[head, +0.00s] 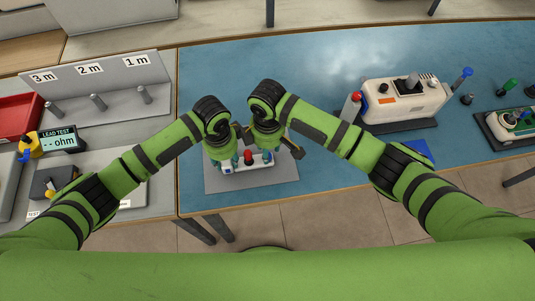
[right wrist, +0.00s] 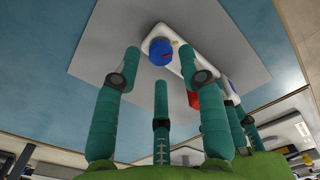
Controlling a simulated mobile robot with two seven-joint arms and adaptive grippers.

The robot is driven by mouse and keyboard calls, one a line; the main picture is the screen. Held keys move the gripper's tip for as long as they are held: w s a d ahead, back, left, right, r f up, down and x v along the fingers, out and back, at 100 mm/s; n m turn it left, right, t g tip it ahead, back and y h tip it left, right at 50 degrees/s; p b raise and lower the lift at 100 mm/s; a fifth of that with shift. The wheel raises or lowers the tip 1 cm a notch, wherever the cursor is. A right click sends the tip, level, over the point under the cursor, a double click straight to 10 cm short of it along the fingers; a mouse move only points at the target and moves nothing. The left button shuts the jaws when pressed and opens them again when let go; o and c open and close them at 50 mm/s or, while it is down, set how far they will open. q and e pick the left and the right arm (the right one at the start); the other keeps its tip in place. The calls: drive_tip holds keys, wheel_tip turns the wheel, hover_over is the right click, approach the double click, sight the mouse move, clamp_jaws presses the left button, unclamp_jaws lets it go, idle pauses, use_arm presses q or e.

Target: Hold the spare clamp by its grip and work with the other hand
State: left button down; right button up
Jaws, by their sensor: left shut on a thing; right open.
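A white unit (head: 248,163) with a red knob (head: 248,155) lies on a grey mat (head: 285,176) on the blue table. My left gripper (head: 228,161) is shut at the unit's left end; its exact hold is partly hidden. In the right wrist view, the unit's blue knob (right wrist: 160,52) lies beyond my right gripper's spread teal fingers (right wrist: 160,85). The right gripper also shows in the head view (head: 267,158); it is open and empty over the unit's right end. My left fingers (right wrist: 238,118) show close beside it. I cannot tell which thing is the spare clamp.
A larger white device (head: 405,100) stands at the right, with a red-topped post (head: 352,106) beside it. A green board (head: 515,125) lies at the far right. At the left are a lead tester (head: 60,138), a red bin (head: 18,115) and a pegged rack (head: 120,85). The blue table behind my grippers is clear.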

drive_tip(key=shift+f, duration=0.1)
drive_tip(key=shift+f, duration=1.2)
drive_tip(key=shift+c, duration=0.4)
